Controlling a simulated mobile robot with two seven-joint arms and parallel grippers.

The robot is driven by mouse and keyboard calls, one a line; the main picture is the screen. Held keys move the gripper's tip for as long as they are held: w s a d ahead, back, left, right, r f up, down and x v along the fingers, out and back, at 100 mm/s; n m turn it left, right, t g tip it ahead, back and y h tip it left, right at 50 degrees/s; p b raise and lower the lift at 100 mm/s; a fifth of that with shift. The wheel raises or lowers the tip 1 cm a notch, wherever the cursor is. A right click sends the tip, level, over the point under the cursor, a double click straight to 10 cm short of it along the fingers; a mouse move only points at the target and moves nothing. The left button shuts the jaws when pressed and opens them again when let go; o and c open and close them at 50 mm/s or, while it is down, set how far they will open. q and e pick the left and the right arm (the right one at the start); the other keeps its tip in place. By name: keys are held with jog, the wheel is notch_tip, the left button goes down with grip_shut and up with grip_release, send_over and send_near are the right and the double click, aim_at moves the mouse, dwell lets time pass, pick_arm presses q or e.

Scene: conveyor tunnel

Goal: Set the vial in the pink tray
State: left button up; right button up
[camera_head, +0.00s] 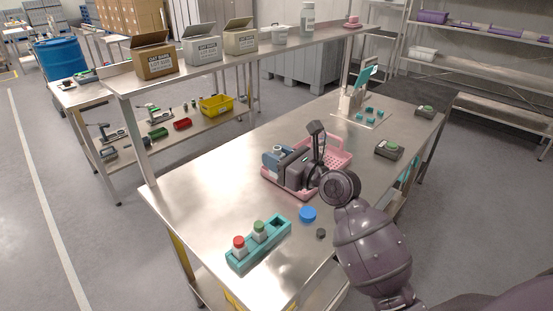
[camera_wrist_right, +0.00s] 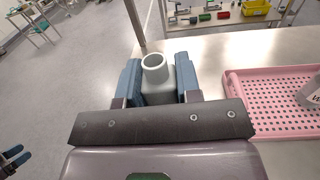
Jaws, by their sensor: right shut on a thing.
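A grey vial with an open round neck (camera_wrist_right: 155,75) stands upright between the blue fingers of my right gripper (camera_wrist_right: 160,85), which is shut on it. In the head view the right gripper (camera_head: 280,160) and the vial's pale top (camera_head: 277,149) are at the left end of the pink tray (camera_head: 338,147). The tray (camera_wrist_right: 272,75) lies right of the vial in the wrist view, with a perforated floor and a labelled grey item (camera_wrist_right: 310,95) at the edge. Whether the vial's base touches anything is hidden. My left gripper (camera_wrist_right: 20,156) shows small at the wrist view's left edge, fingers apart.
A teal rack (camera_head: 240,262) holds a red-capped and a green-capped vial at the front. A blue disc (camera_head: 308,214) and a small dark ring (camera_head: 321,233) lie nearby. Dark boxes with green tops (camera_head: 389,149) sit at right. The table's left part is clear.

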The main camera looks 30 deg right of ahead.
jog(key=o, duration=0.4)
jog(key=shift+c, duration=0.2)
grip_shut()
jog(key=shift+r, duration=0.15)
